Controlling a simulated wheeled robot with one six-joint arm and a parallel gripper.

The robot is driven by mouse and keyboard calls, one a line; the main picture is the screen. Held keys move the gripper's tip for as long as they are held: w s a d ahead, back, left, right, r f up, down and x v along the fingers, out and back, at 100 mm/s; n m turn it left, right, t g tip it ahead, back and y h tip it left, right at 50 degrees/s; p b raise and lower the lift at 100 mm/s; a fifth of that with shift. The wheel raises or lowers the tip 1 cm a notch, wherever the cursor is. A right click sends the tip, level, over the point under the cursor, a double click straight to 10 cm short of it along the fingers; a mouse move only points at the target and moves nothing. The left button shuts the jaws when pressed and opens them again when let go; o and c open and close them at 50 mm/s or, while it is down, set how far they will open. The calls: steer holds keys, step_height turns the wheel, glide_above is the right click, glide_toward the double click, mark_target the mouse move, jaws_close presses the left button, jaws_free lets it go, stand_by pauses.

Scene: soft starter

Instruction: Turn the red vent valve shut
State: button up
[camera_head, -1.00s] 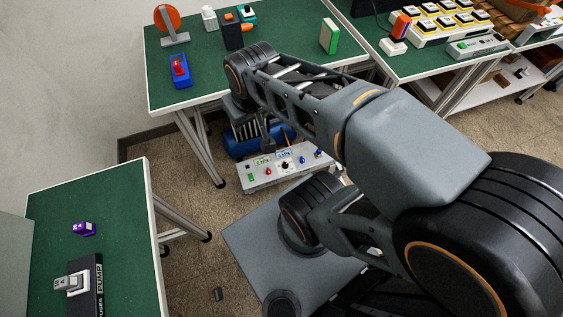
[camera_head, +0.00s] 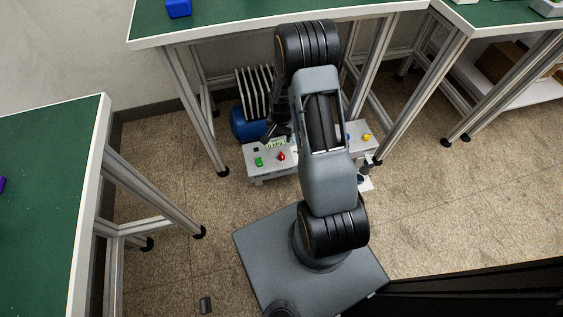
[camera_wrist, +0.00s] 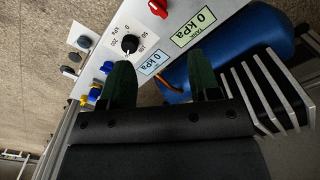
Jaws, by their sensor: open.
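A grey control panel (camera_head: 311,166) stands low on the floor under the far table. The red valve knob (camera_head: 281,156) sits on its left part, beside a green button (camera_head: 258,161). In the wrist view the red knob (camera_wrist: 158,8) is cut by the top edge, beyond the fingertips. My gripper (camera_wrist: 162,60) is open and empty, its two dark green fingers over the panel's edge. It is apart from the red knob. In the head view my gripper (camera_head: 277,130) is small and dark, just behind the panel; my arm hides the panel's middle.
A blue tank (camera_head: 246,126) and a striped metal block (camera_head: 256,92) stand behind the panel. In the wrist view a black dial (camera_wrist: 130,45), blue knobs (camera_wrist: 106,68) and yellow parts (camera_wrist: 94,95) are close by. Table legs (camera_head: 195,110) flank the panel.

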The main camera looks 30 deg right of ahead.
mark_target(282, 155)
step_height(282, 155, down, 16)
steer(key=b, duration=0.5)
steer(key=shift+d+r, duration=0.1)
steer(key=shift+r, duration=0.1)
steer(key=shift+c, duration=0.3)
steer(key=c, duration=0.8)
